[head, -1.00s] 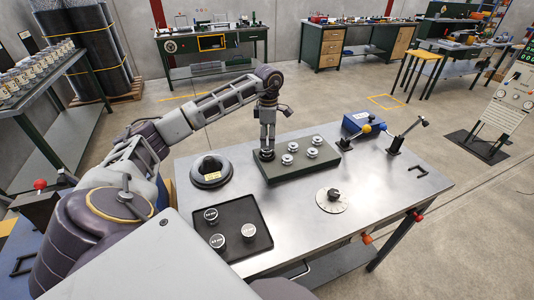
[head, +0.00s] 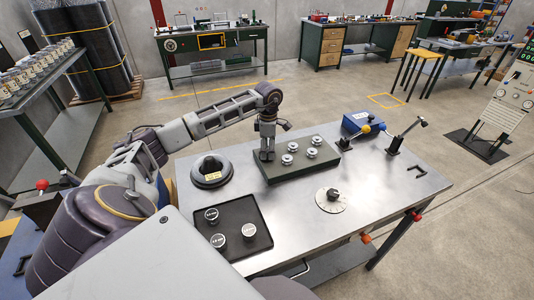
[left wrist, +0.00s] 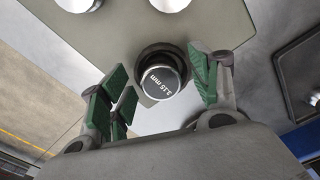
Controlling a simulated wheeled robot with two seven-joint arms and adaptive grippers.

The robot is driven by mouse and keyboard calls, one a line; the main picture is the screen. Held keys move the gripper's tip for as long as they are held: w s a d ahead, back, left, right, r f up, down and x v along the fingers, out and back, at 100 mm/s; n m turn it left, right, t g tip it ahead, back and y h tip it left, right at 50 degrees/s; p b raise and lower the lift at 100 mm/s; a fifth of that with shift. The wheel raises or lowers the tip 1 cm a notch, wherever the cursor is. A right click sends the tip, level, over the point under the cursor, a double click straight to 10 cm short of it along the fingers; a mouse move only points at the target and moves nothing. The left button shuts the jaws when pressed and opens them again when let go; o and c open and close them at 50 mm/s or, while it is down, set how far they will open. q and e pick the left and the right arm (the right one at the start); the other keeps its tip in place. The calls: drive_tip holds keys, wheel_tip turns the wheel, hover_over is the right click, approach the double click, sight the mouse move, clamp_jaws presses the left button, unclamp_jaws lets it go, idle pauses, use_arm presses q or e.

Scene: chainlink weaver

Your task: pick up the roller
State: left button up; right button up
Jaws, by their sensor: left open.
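A silver-topped roller marked 3.15 mm (left wrist: 160,84) sits in a dark round seat at the front left of the grey-green block (head: 308,168). My left gripper (head: 267,153) points straight down over that corner and hides this roller in the head view. In the left wrist view its green-padded fingers are open, one on each side of the roller, with gaps between pads and roller. Several other rollers (head: 293,147) stand on the block. My right gripper is not in view.
A black round fixture (head: 211,172) stands left of the block. A dial (head: 331,200) lies in front of it. A blue box (head: 362,122) and levers (head: 395,147) stand at the right. The table's right front is mostly clear.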

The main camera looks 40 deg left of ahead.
sight(268, 149)
use_arm(q)
drive_tip(key=shift+c, duration=0.4)
clamp_jaws()
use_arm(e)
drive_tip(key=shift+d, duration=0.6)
use_arm(q)
drive_tip(key=shift+r, duration=0.1)
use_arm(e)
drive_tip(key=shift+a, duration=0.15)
use_arm(q)
drive_tip(key=shift+r, duration=0.7)
wheel_tip(268, 149, up, 7)
drive_tip(key=shift+r+b, duration=0.1)
drive_tip(key=shift+b, duration=0.35)
drive_tip(key=shift+r, duration=0.65)
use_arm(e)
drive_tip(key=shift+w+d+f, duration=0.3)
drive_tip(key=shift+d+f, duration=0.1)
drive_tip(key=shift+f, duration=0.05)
